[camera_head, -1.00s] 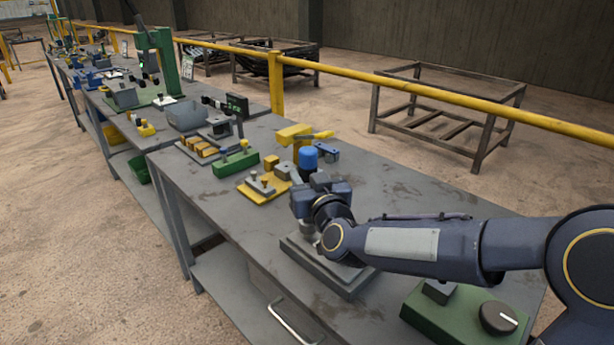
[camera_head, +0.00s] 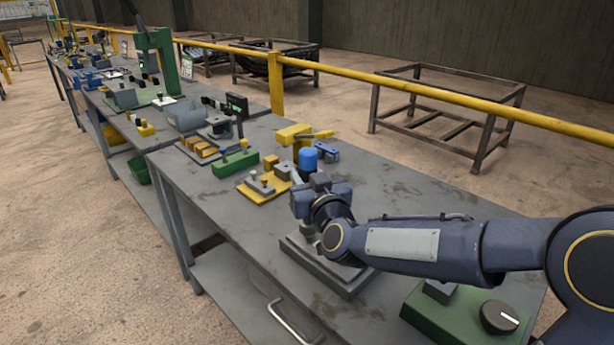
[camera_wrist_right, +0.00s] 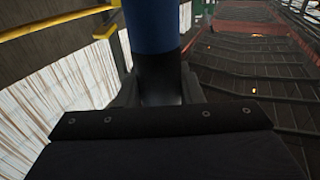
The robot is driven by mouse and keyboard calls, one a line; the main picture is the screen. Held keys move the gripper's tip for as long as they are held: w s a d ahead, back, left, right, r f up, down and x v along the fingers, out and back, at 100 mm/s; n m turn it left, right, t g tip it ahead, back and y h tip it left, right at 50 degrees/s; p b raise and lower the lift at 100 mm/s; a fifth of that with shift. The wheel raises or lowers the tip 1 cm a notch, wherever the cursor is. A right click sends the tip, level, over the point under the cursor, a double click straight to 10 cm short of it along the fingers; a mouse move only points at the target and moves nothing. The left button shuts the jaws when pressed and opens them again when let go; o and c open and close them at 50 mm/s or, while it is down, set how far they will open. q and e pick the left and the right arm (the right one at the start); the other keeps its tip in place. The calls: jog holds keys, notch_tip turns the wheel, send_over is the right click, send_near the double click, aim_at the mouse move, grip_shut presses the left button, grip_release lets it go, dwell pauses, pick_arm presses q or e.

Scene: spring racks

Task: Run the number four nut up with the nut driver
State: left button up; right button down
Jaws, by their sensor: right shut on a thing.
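My right gripper (camera_head: 310,182) is over the near part of the grey bench. It is shut on the nut driver, whose blue handle (camera_head: 308,158) stands up beyond the gripper. In the right wrist view the blue handle (camera_wrist_right: 152,25) and its black lower part (camera_wrist_right: 158,78) are between the fingers. The driver's tip is hidden. A stepped grey base (camera_head: 325,268) lies below my wrist, partly covered by the arm. I cannot pick out the number four nut or tell whether the driver touches one. My left gripper is not in view.
A yellow plate (camera_head: 258,194) with small knobs and blocks lies left of the gripper. A green block (camera_head: 235,163), yellow clamp (camera_head: 293,134) and blue tool (camera_head: 326,151) lie behind. A green box with a black dial (camera_head: 499,317) is at front right. The bench is bare at back right.

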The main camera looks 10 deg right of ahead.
aim_at(311, 162)
jog(key=shift+f+b, duration=1.1)
jog(key=shift+f, duration=0.1)
dwell(1.9)
jog(key=shift+r, duration=0.1)
jog(key=shift+r+p, duration=2.95)
jog(key=shift+r, duration=0.75)
jog(key=shift+s+f, duration=0.1)
jog(key=shift+f, duration=0.05)
